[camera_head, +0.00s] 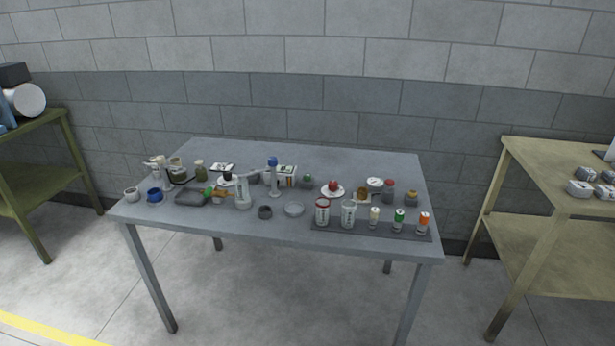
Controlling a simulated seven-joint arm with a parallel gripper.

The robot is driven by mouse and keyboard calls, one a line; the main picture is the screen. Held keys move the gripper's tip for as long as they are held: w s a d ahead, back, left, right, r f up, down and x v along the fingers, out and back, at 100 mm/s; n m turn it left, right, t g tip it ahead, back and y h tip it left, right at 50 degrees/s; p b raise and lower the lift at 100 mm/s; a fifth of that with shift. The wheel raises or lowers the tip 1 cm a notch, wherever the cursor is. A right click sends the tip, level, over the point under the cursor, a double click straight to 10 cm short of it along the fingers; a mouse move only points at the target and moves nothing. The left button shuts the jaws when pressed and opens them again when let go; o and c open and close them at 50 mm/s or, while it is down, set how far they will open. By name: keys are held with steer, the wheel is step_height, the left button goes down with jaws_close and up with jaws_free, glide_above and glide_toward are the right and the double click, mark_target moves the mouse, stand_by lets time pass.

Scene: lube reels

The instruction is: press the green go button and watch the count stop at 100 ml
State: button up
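The task's button and count display are too small to tell for sure. A small dark piece with a green top (307,179) stands at the middle of the grey table. Another bright green spot (208,191) shows at the left, beside a dark tray (191,198). A small white box with a patterned front (287,173) stands at the back middle; I cannot read any number on it. My gripper is not in view.
The grey table (230,152) carries many small items. A dark mat (330,232) at the front right holds white cups (348,214) and small capped bottles (399,220). The table's back strip is clear. Benches stand at left (35,160) and right (540,170).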

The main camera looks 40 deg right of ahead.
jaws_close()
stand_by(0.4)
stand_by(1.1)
